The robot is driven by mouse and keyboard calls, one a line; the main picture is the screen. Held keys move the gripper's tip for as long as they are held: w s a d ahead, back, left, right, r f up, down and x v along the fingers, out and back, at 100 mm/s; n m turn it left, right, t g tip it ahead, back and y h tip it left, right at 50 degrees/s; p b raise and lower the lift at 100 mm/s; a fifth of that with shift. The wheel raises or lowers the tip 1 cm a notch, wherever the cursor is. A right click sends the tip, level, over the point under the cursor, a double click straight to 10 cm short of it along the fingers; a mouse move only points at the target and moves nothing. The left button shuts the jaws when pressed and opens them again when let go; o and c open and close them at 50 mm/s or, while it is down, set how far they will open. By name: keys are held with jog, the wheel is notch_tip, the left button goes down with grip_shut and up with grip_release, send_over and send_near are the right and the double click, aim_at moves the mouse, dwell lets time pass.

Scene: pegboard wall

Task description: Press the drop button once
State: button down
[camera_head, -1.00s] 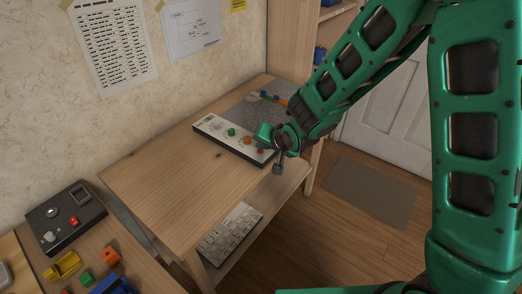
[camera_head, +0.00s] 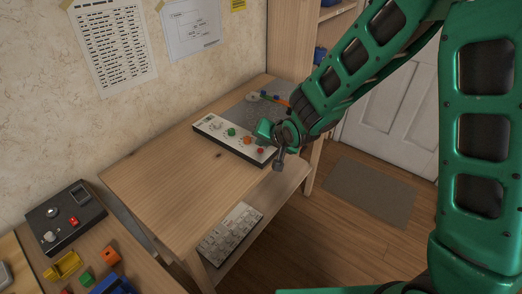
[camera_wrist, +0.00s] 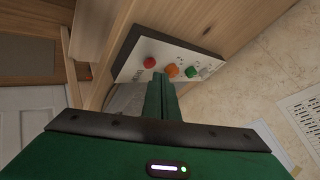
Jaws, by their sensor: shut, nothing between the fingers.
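A white control panel (camera_head: 206,124) with a dark side lies on the wooden desk. In the head view it carries a green button (camera_head: 231,132), an orange button (camera_head: 247,140) and a red button (camera_head: 260,151). In the wrist view the red (camera_wrist: 149,63), orange (camera_wrist: 173,71) and green (camera_wrist: 191,72) buttons show beyond the fingertips. The labels are too small to read, so I cannot tell which one is the drop button. My gripper (camera_head: 263,131) is shut and empty over the right end of the panel. Its closed fingers (camera_wrist: 160,84) appear apart from the buttons.
A grey mat (camera_head: 249,112) with small coloured items lies behind the panel. A black box (camera_head: 65,220) with a red switch and several coloured blocks are at lower left. The desk's left part is bare.

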jog(key=shift+r, duration=2.5)
jog(key=shift+d, duration=0.1)
jog(key=s+d+r+g+h, duration=0.1)
jog(key=s+d+r+h, duration=0.15)
jog(key=d, duration=0.75)
jog(key=s+d+r+m+g+h, duration=0.1)
jog(key=s+d, duration=0.3)
jog(key=d, duration=0.5)
jog(key=s+d+r+g+h, duration=0.1)
jog(key=s+d+h, duration=0.15)
jog(key=d, duration=0.75)
jog(key=s+d+r+g, duration=0.1)
jog(key=s+d, duration=0.2)
jog(key=s, duration=0.5)
jog(key=s+d+r+m+g+y, duration=0.1)
jog(key=s+d+g, duration=0.1)
jog(key=s, duration=0.7)
jog(key=s+d+r+m+g, duration=0.1)
jog(key=s+d+g, duration=0.1)
jog(key=s+d, duration=0.3)
jog(key=s, duration=0.4)
jog(key=shift+y, duration=0.4)
jog(key=shift+d, duration=0.1)
